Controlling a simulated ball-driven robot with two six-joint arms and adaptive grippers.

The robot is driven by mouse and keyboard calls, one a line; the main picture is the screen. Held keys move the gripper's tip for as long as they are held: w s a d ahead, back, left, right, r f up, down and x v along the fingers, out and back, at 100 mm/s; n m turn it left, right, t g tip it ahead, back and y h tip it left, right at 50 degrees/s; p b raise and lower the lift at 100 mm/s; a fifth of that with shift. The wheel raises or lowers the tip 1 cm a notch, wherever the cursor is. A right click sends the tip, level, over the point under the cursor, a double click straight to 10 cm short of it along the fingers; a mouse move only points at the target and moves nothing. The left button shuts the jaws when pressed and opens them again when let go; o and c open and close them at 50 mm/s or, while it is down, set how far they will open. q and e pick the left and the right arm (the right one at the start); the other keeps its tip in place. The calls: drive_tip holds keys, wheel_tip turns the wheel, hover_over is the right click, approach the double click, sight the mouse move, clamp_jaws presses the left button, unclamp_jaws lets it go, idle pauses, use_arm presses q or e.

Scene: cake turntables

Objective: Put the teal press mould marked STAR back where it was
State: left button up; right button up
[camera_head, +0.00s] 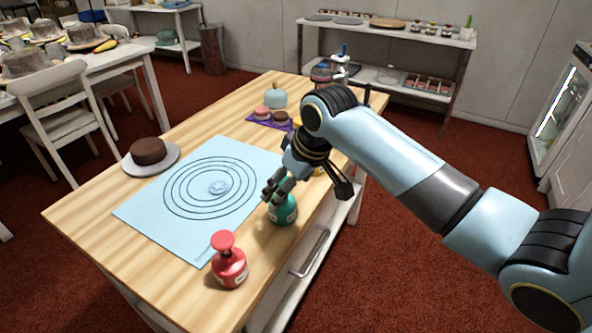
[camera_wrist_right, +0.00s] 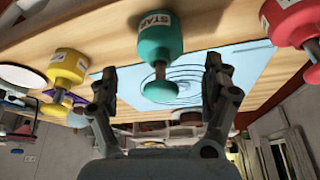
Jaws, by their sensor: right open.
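The teal press mould marked STAR (camera_head: 284,213) stands on the wooden table at the right edge of the blue ringed mat (camera_head: 150,215). In the right wrist view, which is upside down, the STAR mould (camera_wrist_right: 160,45) shows its label and its knob between the fingers. My right gripper (camera_head: 273,188) is open at the top of the mould. Its fingers (camera_wrist_right: 160,78) are apart, one on each side of the knob, with gaps visible. The gripper partly hides the mould's top in the head view. My left gripper is out of view.
A red mould (camera_head: 229,268) stands at the near edge, and a yellow mould (camera_wrist_right: 66,68) stands on the other side. A brown cake (camera_head: 148,151) on a plate is left of the mat. A purple tray (camera_head: 258,123) with small cakes is behind. A pale shape (camera_head: 219,187) lies within the rings.

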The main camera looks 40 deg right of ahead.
drive_tip(key=v, duration=0.5)
drive_tip(key=shift+s+r, duration=0.15)
drive_tip(key=shift+r, duration=0.2)
